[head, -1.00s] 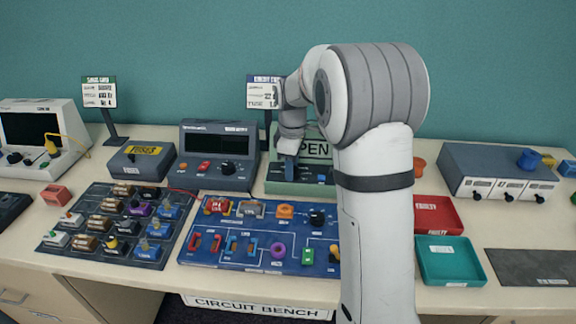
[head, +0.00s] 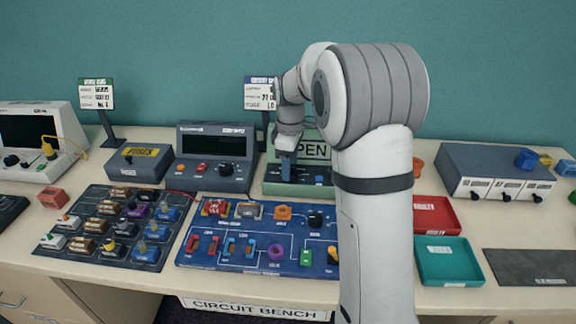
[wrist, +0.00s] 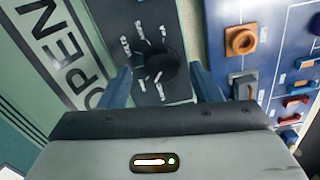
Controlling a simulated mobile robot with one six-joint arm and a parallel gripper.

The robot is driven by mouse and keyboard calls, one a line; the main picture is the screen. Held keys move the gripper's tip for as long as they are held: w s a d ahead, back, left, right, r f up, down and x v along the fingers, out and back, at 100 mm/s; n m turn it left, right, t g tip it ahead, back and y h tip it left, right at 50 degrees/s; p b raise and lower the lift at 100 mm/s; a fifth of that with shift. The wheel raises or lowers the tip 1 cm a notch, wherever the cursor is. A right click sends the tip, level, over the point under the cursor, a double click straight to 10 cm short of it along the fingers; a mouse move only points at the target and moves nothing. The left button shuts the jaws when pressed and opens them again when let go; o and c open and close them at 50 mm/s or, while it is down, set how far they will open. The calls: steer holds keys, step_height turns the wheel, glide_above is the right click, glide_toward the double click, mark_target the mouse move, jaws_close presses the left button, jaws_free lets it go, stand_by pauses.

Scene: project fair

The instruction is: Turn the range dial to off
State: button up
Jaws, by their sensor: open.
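The range dial (wrist: 158,64) is a round black knob on a dark panel with white labels around it, in the wrist view. The labels are too blurred to read surely, and I cannot tell where its pointer stands. The dial is part of the green meter (head: 272,187) with the OPEN display (head: 314,151). My gripper (wrist: 161,74) is open, with one blue-grey finger on each side of the dial; I cannot tell whether they touch it. In the head view my gripper (head: 287,176) points down at the meter's front panel and hides the dial.
A blue circuit board (head: 225,257) lies in front of the meter. A dark power supply (head: 214,160) stands to its left. Red (head: 437,222) and teal (head: 449,275) trays lie to the right of my arm. A sign (head: 260,93) stands behind.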

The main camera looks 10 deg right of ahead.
step_height(320, 180, up, 6)
steer(key=shift+r, duration=0.3)
